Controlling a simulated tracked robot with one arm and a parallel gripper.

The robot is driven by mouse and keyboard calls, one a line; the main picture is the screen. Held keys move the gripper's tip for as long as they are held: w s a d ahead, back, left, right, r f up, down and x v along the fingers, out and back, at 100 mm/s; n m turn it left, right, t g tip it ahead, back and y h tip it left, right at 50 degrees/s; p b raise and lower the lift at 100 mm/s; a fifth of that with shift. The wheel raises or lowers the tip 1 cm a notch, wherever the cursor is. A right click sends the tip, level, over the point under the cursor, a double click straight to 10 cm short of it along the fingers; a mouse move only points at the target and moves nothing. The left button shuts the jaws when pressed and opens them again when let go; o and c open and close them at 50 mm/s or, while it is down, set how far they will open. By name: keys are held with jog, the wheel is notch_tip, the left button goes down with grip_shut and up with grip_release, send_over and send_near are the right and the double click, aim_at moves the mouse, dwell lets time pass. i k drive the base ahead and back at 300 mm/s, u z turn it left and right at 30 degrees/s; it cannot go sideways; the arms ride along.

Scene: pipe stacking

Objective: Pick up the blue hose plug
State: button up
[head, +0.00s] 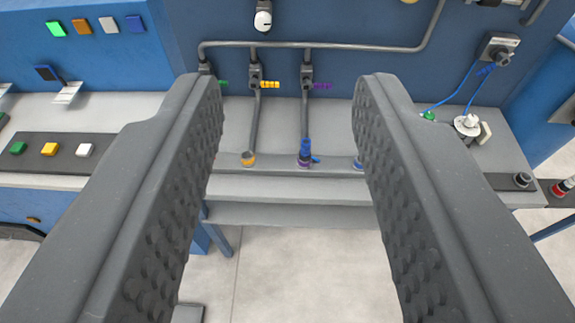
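My gripper (288,92) is open wide, and its two dark grey fingers frame the middle of the head view with nothing between their pads. A small blue plug-like piece (305,147) stands at the lower end of the middle grey pipe, above a purple ring (304,162). It looks like the blue hose plug and lies ahead of my gripper, between the fingers in the picture and apart from them. Another blue ring-like piece (358,163) shows beside the right finger, which partly hides it.
A yellow-orange pipe opening (248,158) is left of the blue piece. Grey pipes with yellow (270,84) and purple (322,86) valve handles run along the blue wall. A blue cable (452,98) hangs at right. Coloured buttons (49,149) are at left. Open floor (290,270) lies below the bench.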

aim_at(304, 152)
jog(key=z, duration=0.2)
jog(key=i, duration=0.9)
jog(key=u, duration=0.1)
